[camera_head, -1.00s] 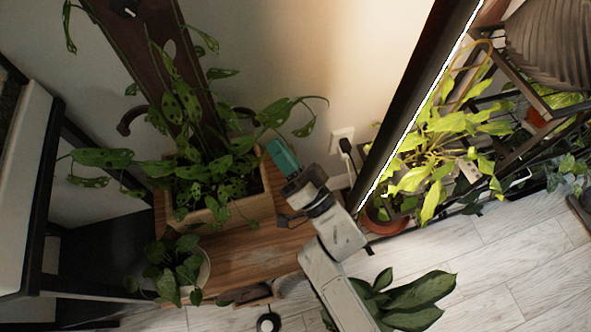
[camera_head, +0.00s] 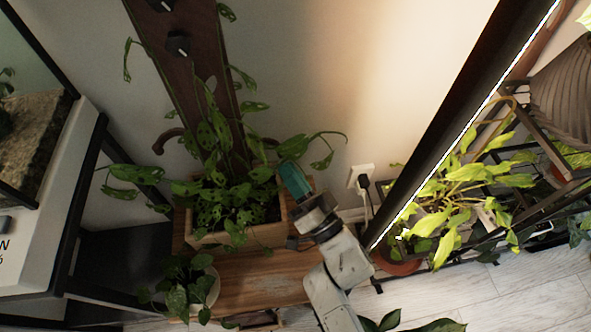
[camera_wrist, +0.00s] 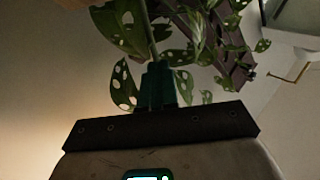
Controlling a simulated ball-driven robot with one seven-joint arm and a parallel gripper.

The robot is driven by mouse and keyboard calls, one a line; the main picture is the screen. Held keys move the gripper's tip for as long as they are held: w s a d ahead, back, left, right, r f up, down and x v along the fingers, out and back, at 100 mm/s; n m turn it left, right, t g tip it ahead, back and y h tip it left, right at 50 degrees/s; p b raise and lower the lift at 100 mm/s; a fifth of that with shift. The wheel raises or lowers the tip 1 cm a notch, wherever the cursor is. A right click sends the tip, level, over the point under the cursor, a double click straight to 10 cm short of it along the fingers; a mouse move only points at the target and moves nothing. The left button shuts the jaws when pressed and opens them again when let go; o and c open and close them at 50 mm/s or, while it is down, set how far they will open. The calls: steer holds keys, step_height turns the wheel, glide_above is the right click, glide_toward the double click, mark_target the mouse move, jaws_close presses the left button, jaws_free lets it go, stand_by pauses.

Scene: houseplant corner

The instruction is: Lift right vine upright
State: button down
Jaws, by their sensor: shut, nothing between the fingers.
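The right vine (camera_head: 315,143) arches out from the planter to the right, with its leaves drooping at the end. It stems from a leafy plant with holed leaves in a wooden planter box (camera_head: 262,236). My gripper (camera_head: 284,166), with teal fingers, is at the planter's right side, just below the vine. In the wrist view the fingers (camera_wrist: 158,75) are together, with a green stem and holed leaves (camera_wrist: 125,28) right beyond their tips. I cannot tell whether the fingers touch the stem.
A dark wooden board (camera_head: 195,70) with black knobs rises behind the planter. A small potted plant (camera_head: 190,287) stands in front on the wooden bench (camera_head: 250,270). A wall socket (camera_head: 361,178) and a lit black frame (camera_head: 450,125) are at right.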

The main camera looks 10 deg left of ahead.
steer(key=s+a+r+n+g+h+p, duration=0.1)
steer(key=a+r+n+g+p, duration=0.3)
steer(key=a+n+p, duration=0.4)
steer(key=shift+s+r+g+p, duration=0.35)
steer(key=shift+s+p, duration=0.3)
steer(key=shift+p, duration=2.4)
